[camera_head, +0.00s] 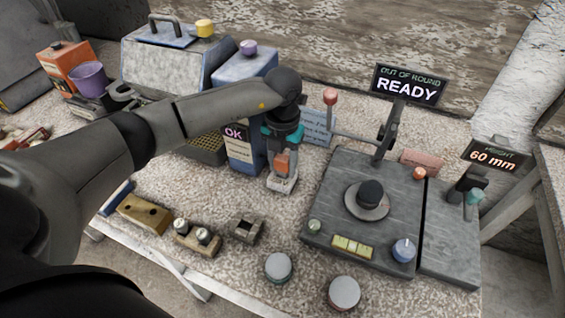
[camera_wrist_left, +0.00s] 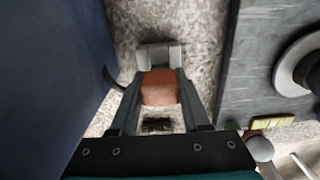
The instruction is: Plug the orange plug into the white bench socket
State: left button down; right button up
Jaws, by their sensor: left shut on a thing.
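The orange plug (camera_head: 282,162) is between the fingers of my left gripper (camera_head: 283,158), which points down and is shut on it. The plug also shows in the left wrist view (camera_wrist_left: 159,88) between the two fingers. The white bench socket (camera_head: 281,184) is a pale block on the bench directly below the plug. In the left wrist view the socket (camera_wrist_left: 160,54) shows just beyond the plug. The plug's lower end meets the socket's outline, and I cannot tell whether it is seated in it. My right gripper is not in view.
A blue cabinet (camera_head: 240,150) stands close left of the gripper. A grey gauge plate (camera_head: 340,185) with a dark dome lies to the right. A small open block (camera_head: 245,229) and two round buttons (camera_head: 278,266) are in front. A READY display (camera_head: 408,86) stands behind.

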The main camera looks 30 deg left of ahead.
pick_arm(q)
jog(key=shift+f+b, duration=0.5)
jog(key=shift+f, duration=0.2)
jog(key=shift+c, duration=2.1)
grip_release()
jog(key=shift+s, duration=0.1)
jog(key=shift+o, duration=0.7)
jog(key=shift+d, duration=0.15)
jog(key=shift+r, duration=0.2)
jog(key=shift+r+p, duration=1.75)
jog(key=shift+r, duration=0.15)
jog(key=shift+f, duration=0.1)
